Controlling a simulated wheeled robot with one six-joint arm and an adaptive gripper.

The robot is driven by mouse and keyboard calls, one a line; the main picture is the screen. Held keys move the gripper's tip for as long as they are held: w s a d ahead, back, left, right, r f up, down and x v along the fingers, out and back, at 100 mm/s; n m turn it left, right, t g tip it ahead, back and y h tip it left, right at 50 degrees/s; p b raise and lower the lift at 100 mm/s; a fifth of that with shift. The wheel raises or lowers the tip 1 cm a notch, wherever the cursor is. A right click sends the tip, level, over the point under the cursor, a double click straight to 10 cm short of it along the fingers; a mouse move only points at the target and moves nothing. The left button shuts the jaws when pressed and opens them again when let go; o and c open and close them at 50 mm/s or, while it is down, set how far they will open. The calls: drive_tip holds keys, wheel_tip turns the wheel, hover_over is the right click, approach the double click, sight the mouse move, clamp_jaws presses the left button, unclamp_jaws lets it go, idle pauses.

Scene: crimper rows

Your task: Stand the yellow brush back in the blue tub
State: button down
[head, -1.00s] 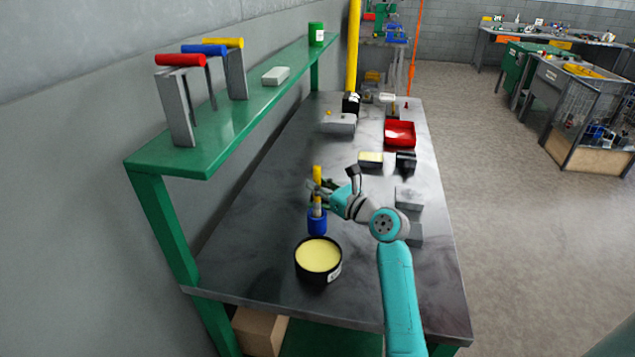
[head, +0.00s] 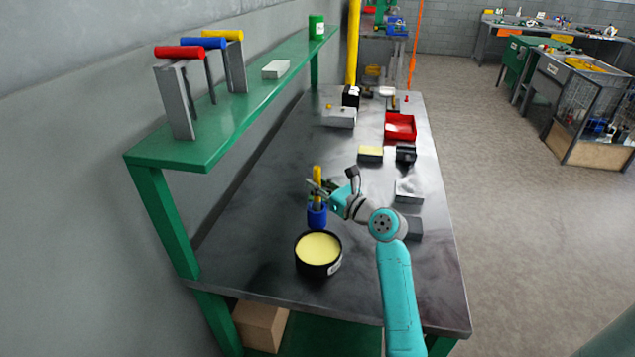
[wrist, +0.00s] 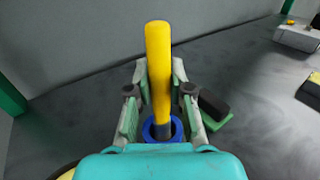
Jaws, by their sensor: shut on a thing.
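The yellow brush (head: 317,174) stands about upright between the fingers of my gripper (head: 319,188). In the wrist view the brush (wrist: 159,70) shows its yellow handle rising between both fingers, with a darker lower part. My gripper is shut on the handle. The blue tub (head: 317,217) stands on the bench directly below. In the wrist view its blue rim (wrist: 149,131) surrounds the brush's lower end, which appears to be inside the mouth. How deep it reaches, and whether it touches the bottom, is hidden.
A round black tub with pale yellow contents (head: 318,250) stands close in front of the blue tub. Grey blocks (head: 408,190) lie to the right of my gripper. A yellow-topped block (head: 370,154) and red tray (head: 400,127) are farther back. A green shelf (head: 215,130) runs along the left wall.

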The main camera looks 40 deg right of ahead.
sight(318, 208)
drive_tip(key=shift+f, duration=1.5)
drive_tip(key=c, duration=1)
unclamp_jaws()
drive_tip(key=shift+f, duration=0.1)
drive_tip(key=shift+o, duration=0.2)
drive_tip(key=shift+s, duration=0.2)
drive_tip(key=s, duration=0.7)
drive_tip(key=shift+s+d+r, duration=0.3)
drive_tip(key=shift+s+r, duration=0.05)
drive_tip(key=shift+r, duration=0.05)
